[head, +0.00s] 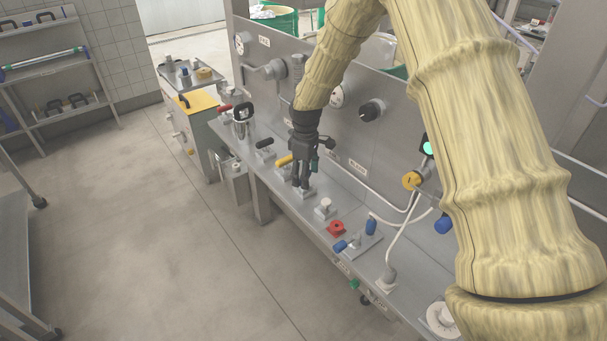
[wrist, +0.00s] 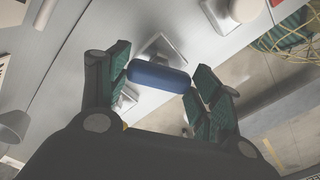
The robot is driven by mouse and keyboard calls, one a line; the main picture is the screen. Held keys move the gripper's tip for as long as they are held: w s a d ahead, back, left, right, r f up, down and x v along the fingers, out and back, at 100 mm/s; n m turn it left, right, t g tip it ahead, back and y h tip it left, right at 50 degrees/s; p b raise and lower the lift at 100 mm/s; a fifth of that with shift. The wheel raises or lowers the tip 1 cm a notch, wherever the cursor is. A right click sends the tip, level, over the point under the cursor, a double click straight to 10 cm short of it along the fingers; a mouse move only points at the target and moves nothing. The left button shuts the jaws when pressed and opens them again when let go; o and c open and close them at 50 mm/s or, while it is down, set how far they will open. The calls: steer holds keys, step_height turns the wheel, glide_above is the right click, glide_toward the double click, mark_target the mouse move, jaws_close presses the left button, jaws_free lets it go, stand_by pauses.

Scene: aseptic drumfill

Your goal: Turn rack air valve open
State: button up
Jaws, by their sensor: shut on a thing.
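My gripper (head: 302,182) reaches down to the steel ledge of the long panel in the head view. In the wrist view its dark green-padded fingers (wrist: 160,84) are closed on the two ends of a blue rounded valve handle (wrist: 158,77). The handle sits across a grey metal stem and square plate (wrist: 160,47). In the head view the fingers hide this handle; only part of its base plate (head: 306,194) shows beneath them. I cannot read a label that names the valve as the rack air valve.
On the ledge, a yellow handle (head: 284,160) and black handle (head: 264,142) stand left of my gripper. A pale knob (head: 325,203), red knob (head: 336,228) and blue lever (head: 371,226) stand to its right. White hoses (head: 400,228) cross farther right. The floor (head: 190,240) in front is clear.

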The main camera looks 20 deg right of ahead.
steer(key=n+p, duration=0.1)
steer(key=n, duration=0.5)
steer(key=shift+s+a+f, duration=0.1)
steer(key=shift+a, duration=0.05)
steer(key=n+p, duration=0.1)
steer(key=n, duration=0.4)
steer(key=shift+f+n, duration=0.1)
steer(key=shift+n, duration=0.3)
steer(key=shift+s, duration=0.1)
steer(key=o, duration=1)
steer(key=shift+w+r, duration=0.2)
steer(key=shift+r, duration=0.45)
step_height(320, 180, up, 11)
steer(key=shift+s, duration=0.1)
